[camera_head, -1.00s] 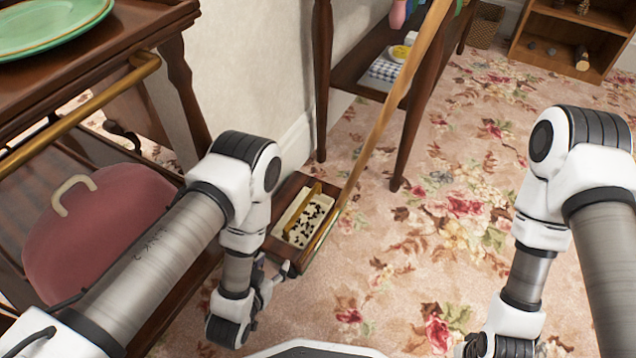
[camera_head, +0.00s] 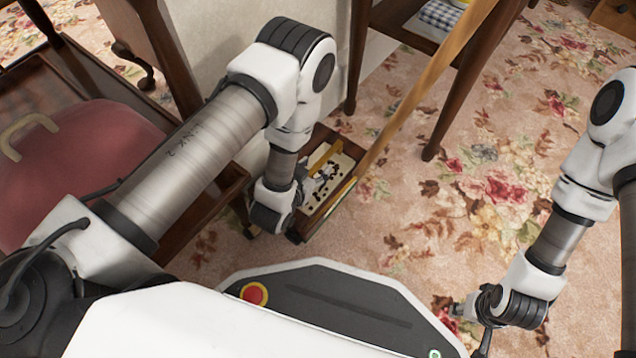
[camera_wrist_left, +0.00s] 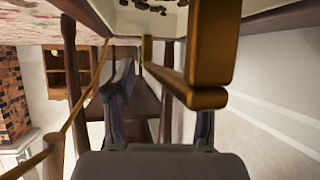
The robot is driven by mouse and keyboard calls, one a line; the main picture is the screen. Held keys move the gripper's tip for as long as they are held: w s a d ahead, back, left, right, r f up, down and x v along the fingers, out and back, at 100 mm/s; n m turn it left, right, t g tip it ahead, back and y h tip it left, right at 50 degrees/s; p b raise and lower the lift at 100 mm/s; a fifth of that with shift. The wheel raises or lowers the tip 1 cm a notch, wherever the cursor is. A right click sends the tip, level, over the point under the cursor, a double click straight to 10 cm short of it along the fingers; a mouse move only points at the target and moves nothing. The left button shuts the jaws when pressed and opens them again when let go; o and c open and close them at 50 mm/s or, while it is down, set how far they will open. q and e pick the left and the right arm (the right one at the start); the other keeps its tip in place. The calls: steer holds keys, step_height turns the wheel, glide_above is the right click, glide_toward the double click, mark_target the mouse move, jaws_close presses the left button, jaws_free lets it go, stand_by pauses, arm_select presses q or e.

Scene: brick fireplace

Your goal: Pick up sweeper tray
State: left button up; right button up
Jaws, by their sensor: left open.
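The sweeper tray (camera_head: 340,178) is a wooden tray with a cream inside scattered with dark bits. It sits low near the wall, with a golden handle (camera_head: 323,158) across it. The golden handle is large in the left wrist view (camera_wrist_left: 208,50), with the tray's cream inside (camera_wrist_left: 135,18) above. My left gripper (camera_head: 318,180) is at the tray, partly hidden by its own wrist. In the wrist view its fingers (camera_wrist_left: 160,105) are apart, with the handle's bar in front of them. I cannot tell whether they touch. My right gripper (camera_head: 468,325) is open and empty at lower right.
A long wooden pole (camera_head: 425,85) rises from beside the tray to the upper right. A dark cart with a red case (camera_head: 85,165) stands at left. A wooden table leg (camera_head: 440,115) stands behind the tray. Floral carpet (camera_head: 470,200) lies open to the right.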

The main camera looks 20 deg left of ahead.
arm_select(q)
steer(key=shift+r, duration=0.1)
jaws_close()
